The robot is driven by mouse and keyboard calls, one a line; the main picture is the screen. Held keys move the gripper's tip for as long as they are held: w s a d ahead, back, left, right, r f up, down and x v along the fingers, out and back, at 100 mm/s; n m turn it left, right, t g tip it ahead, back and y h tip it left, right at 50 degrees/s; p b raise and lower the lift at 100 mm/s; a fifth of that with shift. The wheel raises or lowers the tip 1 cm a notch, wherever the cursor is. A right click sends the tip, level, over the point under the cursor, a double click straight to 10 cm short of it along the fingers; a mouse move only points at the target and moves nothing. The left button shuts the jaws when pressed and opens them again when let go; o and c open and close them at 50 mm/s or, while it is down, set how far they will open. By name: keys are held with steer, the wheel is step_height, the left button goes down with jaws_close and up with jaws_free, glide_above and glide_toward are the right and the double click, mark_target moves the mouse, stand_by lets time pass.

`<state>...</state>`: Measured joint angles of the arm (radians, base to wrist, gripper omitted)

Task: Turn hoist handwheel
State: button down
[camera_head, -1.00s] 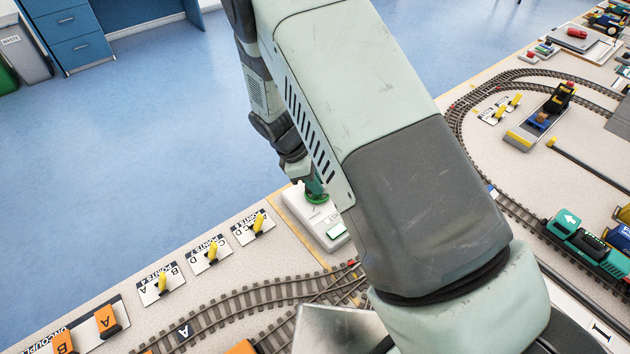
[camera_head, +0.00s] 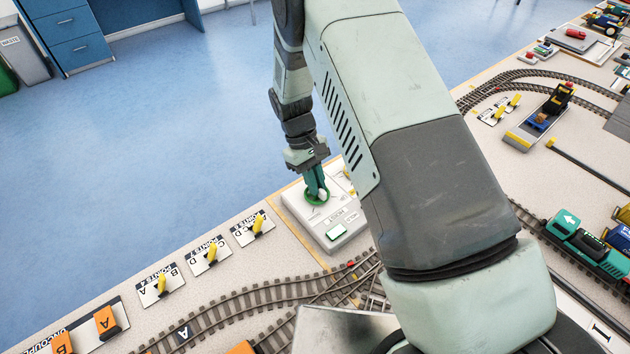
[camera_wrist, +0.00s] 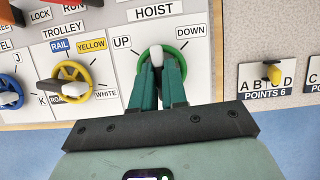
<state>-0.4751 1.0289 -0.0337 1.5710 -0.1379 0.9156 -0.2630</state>
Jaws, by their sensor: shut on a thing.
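The green hoist handwheel (camera_head: 317,196) sits on a pale control box (camera_head: 322,216) at the table's edge. In the wrist view the handwheel (camera_wrist: 163,57) lies under the HOIST label, between the UP and DOWN labels. My gripper (camera_head: 319,192) points down at it, and its green fingers also show in the wrist view (camera_wrist: 157,68). The fingers are shut on the white knob (camera_wrist: 156,55) of the handwheel, near the wheel's middle. The fingers hide the lower part of the wheel.
A yellow trolley handwheel (camera_wrist: 72,83) is left of the hoist wheel. A POINTS 6 lever (camera_wrist: 272,72) is to the right. Several yellow points levers (camera_head: 210,252) line the table edge. Model railway track (camera_head: 250,300) runs beside the control box.

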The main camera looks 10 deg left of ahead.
steer(key=shift+m+g+y, duration=0.3)
steer(key=shift+m+y, duration=0.2)
steer(key=shift+m, duration=1)
steer(key=c, duration=1.2)
jaws_free()
steer(key=shift+o, duration=0.2)
steer(key=v, duration=1.1)
steer(key=shift+d+f, duration=0.1)
